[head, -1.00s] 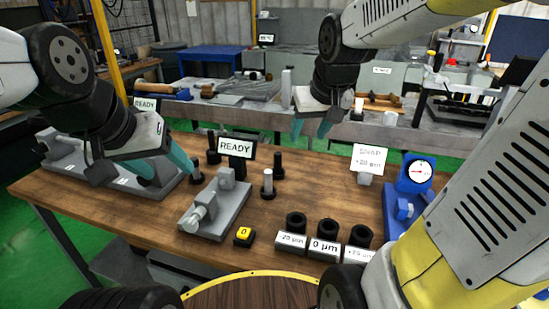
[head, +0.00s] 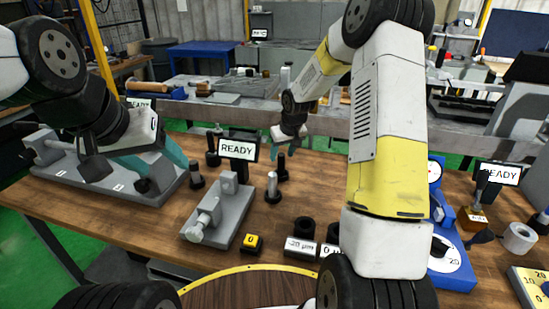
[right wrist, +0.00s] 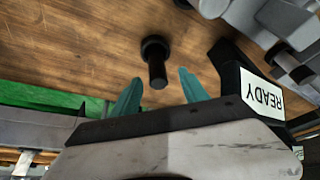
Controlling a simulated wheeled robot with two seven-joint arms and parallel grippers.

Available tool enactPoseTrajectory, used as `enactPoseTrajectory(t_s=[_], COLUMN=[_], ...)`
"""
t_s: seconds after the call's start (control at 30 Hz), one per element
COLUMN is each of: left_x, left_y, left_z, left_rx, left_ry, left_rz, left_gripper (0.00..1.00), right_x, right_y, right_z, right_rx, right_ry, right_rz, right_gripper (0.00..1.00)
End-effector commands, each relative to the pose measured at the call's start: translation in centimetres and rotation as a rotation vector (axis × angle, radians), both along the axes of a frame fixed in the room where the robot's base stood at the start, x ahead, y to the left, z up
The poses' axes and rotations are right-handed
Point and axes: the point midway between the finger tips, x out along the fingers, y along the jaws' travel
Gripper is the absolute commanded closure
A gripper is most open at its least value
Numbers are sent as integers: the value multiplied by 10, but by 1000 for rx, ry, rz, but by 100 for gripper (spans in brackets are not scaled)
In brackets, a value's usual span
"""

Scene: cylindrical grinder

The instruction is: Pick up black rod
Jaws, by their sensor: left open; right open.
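A black rod (head: 282,168) with a wide round foot stands upright on the wooden table, right of the READY sign. It also shows in the right wrist view (right wrist: 156,62), between the two teal fingertips but apart from them. My right gripper (head: 290,143) is open and empty, above and behind this rod in the head view. Other dark rods (head: 196,176) (head: 212,152) stand left of the sign, and a rod with a silver upper part (head: 272,188) stands in front. My left gripper (head: 165,172) is open near the left grey fixture, with no rod visible in it.
A grey fixture (head: 218,212) lies in front of the READY sign (head: 237,149). A yellow-topped block (head: 252,241) and labelled ring blocks (head: 301,246) stand near the front edge. My right arm hides part of the blue gauge (head: 437,200) area.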

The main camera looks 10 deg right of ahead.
Motion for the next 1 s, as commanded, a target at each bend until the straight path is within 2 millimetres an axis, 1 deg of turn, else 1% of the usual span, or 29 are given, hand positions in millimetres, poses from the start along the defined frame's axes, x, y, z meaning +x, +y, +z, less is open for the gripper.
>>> enactPoseTrajectory(t_s=[0.2,0.3,0.4,0.63,0.67,0.7,0.87,0.9,1.0], left_x=[0,0,0,0,0,0,0,0,0], left_y=[0,0,0,0,0,0,0,0,0], left_z=[0,0,0,0,0,0,0,0,0], left_rx=[0,0,0,0,0,0,0,0,0], left_ry=[0,0,0,0,0,0,0,0,0], left_rz=[0,0,0,0,0,0,0,0,0], left_gripper=[38,38,38,38,38,38,38,38,38], right_x=[9,14,17,17,17,17,17,17,17], right_y=[-1,0,1,1,1,1,1,1,1], right_z=[-31,-42,-49,-49,-49,-49,-49,-49,-49], right_rx=[0,-1,0,-1,-1,-1,-1,-1,-1], right_ry=[3,2,1,0,0,0,0,0,0], right_rz=[-1,0,-1,-1,-1,-1,-1,-1,-1], right_gripper=[48,48,48,48,52,60,91,99,100])
